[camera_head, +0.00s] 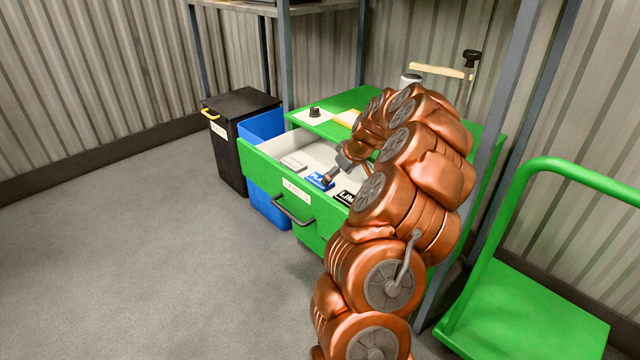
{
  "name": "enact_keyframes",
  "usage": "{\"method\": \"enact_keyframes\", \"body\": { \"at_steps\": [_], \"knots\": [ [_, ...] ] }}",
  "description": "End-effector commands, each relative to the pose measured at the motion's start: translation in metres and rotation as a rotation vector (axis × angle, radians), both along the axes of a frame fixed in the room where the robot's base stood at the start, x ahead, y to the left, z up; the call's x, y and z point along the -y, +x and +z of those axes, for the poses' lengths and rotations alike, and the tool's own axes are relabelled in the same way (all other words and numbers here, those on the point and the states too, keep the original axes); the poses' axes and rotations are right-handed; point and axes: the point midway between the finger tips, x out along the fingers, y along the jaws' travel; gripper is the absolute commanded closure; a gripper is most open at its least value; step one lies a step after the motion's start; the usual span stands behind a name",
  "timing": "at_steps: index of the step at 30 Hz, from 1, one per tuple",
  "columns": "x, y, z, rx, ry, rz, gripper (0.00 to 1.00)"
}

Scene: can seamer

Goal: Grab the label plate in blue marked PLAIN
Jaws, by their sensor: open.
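The blue label plate (316,181) with white letters lies in the open drawer (292,209) of the green cabinet. Its lettering is partly covered by my gripper, so I cannot read the whole word. My gripper (328,183) is open, low over the right part of the blue plate. I cannot tell whether a finger touches it. A black plate (346,197) with white letters lies to its right, and a white plate (293,163) lies to its left in the same drawer.
The drawer's green front with a dark handle (291,212) stands out toward the open floor. A blue bin (268,206) and a black bin (238,150) stand left of the cabinet. A green cart (530,320) stands at the right. A grey post rises behind my arm.

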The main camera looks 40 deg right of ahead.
Motion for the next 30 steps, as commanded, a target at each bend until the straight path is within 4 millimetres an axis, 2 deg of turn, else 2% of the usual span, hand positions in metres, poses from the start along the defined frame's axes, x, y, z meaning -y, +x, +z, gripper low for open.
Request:
{"method": "enact_keyframes", "body": {
  "at_steps": [1,6,17,25,30],
  "knots": [
    [0.0,0.009,-0.001,0.0,-0.002,0.002,0.14],
    [0.0,0.027,0.0,-0.001,0.0,0.002,0.14],
    [0.0,0.042,0.0,0.001,-0.001,0.0,0.14],
    [0.0,0.06,-0.033,-0.001,0.002,0.002,0.14],
    [0.0,0.066,-0.044,-0.001,0.001,0.002,0.14]
  ]
}}
